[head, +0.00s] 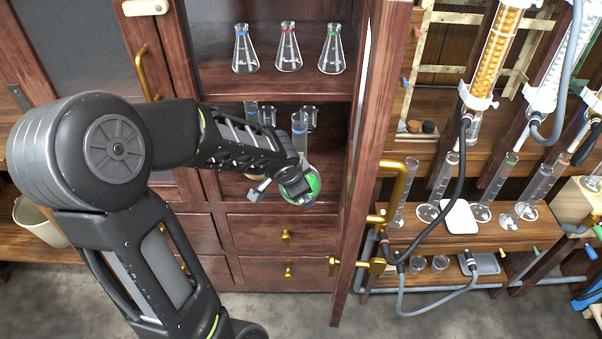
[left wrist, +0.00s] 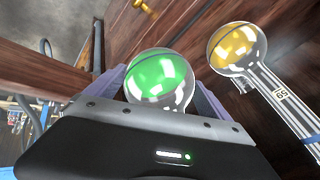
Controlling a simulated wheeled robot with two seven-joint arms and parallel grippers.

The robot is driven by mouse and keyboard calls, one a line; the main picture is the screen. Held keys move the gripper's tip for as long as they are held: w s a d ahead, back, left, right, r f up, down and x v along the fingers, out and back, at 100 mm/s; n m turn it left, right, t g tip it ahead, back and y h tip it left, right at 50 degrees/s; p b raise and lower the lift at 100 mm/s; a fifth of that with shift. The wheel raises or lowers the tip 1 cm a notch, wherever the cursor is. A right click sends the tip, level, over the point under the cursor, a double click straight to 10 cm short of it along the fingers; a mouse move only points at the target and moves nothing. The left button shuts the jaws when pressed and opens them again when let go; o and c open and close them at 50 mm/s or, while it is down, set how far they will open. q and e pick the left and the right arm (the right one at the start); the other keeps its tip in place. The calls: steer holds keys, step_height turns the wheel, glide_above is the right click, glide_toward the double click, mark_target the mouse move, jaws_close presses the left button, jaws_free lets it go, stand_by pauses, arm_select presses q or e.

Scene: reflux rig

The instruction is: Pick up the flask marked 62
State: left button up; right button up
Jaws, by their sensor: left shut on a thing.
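A round-bottom flask with green liquid (head: 313,182) stands out at the cabinet's lower shelf, its clear neck upward in the head view. My left gripper (head: 296,188) is shut on this green flask. In the left wrist view the green bulb (left wrist: 160,78) sits between the two fingers. No number on it can be read. A second round-bottom flask with yellow liquid (left wrist: 237,46) is beside it in the left wrist view, apart from the gripper. No flask marked 62 can be made out. My right gripper is not in view.
Three conical flasks (head: 289,50) stand on the upper shelf. Small beakers (head: 310,117) are behind the held flask. The open cabinet door (head: 366,150) stands just right of the gripper. Glass cylinders (head: 440,180) and hoses are on the bench further right.

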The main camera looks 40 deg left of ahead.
arm_select(q)
steer(key=s+d, duration=0.2)
steer(key=s, duration=0.3)
steer(key=shift+s+d, duration=0.2)
steer(key=shift+s, duration=0.05)
